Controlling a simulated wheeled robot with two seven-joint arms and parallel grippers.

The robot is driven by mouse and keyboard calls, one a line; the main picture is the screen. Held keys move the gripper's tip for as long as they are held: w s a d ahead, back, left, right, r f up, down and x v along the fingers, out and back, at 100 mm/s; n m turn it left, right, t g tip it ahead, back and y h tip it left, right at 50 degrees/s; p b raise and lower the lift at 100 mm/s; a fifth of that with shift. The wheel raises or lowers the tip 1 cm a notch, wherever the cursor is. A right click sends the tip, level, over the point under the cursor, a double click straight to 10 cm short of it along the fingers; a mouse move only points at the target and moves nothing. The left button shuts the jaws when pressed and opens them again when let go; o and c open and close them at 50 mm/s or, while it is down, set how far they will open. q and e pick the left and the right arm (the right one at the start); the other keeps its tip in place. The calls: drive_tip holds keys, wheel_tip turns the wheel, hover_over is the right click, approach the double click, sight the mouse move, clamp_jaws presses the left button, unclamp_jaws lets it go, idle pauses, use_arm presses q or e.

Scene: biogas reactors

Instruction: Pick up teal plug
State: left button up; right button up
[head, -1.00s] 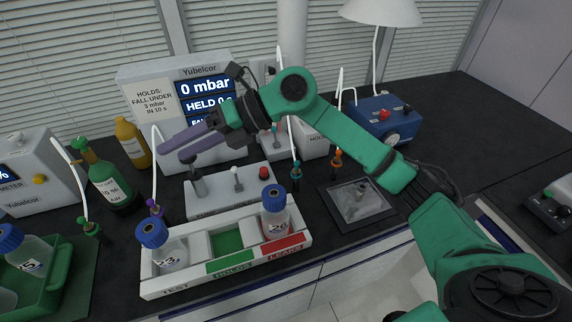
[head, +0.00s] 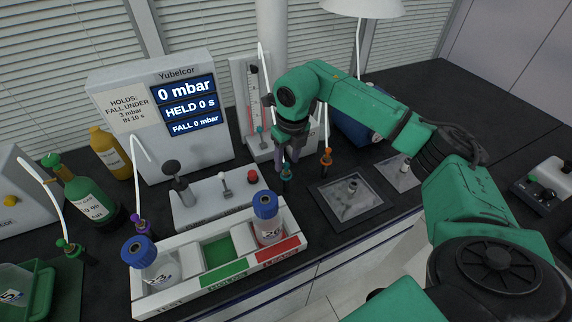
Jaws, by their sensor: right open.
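The teal plug (head: 286,175) stands upright on the black bench, right of the white control box with the red button. My right gripper (head: 288,160) points down from above, its fingers just over and around the top of the plug. It is open; whether the fingers touch the plug cannot be told, as they partly hide its upper end. My left gripper is not in view.
An orange plug (head: 326,160) stands close to the right of the teal one. A dark square plate (head: 350,199) lies in front. A white tray (head: 218,272) holds blue-capped bottles. A white flowmeter box (head: 262,148) stands behind the gripper.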

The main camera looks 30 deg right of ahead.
wheel_tip(320, 180, down, 2)
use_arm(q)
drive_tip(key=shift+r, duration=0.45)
use_arm(e)
drive_tip(key=shift+w+f, duration=0.1)
drive_tip(key=shift+w, duration=0.05)
clamp_jaws()
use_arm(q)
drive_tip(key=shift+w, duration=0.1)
